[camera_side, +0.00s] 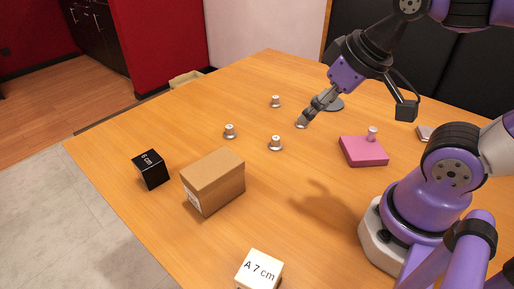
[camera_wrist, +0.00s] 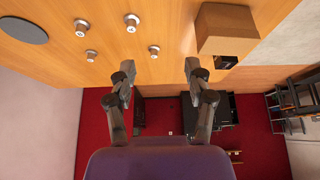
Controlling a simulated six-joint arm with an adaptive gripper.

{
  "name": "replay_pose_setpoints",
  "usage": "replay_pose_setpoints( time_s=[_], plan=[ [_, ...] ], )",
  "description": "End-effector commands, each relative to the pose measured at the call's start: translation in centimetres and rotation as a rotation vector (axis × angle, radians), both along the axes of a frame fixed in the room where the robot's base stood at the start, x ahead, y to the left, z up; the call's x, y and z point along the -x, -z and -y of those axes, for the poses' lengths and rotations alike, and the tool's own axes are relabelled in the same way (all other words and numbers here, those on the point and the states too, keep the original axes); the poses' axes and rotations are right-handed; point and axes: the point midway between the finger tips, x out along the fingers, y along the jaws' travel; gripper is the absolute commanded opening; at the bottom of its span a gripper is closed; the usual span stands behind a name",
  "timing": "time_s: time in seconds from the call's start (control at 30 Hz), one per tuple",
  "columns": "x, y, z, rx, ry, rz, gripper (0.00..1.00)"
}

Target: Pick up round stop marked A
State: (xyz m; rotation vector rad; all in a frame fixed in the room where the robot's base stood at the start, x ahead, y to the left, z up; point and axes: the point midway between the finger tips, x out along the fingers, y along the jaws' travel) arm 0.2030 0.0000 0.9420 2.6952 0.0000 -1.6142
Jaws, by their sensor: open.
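In the side view one is at the back (camera_side: 276,101), one at the left (camera_side: 229,131) and one nearer the front (camera_side: 275,143). Another seems to show by my fingertips, partly hidden. In the wrist view stops stand at the upper left (camera_wrist: 80,31), below it (camera_wrist: 91,55), at the top (camera_wrist: 131,22) and nearer the middle (camera_wrist: 154,51). The marks on their tops are too small to read, so I cannot tell which is A. My gripper (camera_wrist: 161,68) is open and empty.
A cardboard box (camera_side: 213,184) stands front left, beside a black 6 cm cube (camera_side: 151,170). A white A 7 cm block (camera_side: 259,268) is in front. A pink block (camera_side: 363,152) bears another small metal piece (camera_side: 372,133). A dark disc (camera_wrist: 22,22) lies at the wrist view's upper left.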

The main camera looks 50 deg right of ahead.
Motion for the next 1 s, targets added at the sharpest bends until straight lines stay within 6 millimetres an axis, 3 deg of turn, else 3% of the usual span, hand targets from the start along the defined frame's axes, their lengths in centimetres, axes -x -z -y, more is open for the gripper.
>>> replay_pose_setpoints(
  time_s=[0.17,0.27,0.5,0.7,1.0],
  plan=[
    [-0.4,0.2,0.3,0.008,-0.009,-0.011,0.6],
    [-1.8,0.8,1.1,0.028,-0.048,-0.042,0.6],
    [-6.5,4.6,5.5,0.036,-0.204,-0.106,0.6],
    [-8.1,7.0,7.8,0.014,-0.277,-0.102,0.6],
    [-9.8,11.1,7.5,0.012,-0.291,-0.101,0.6]
  ],
)
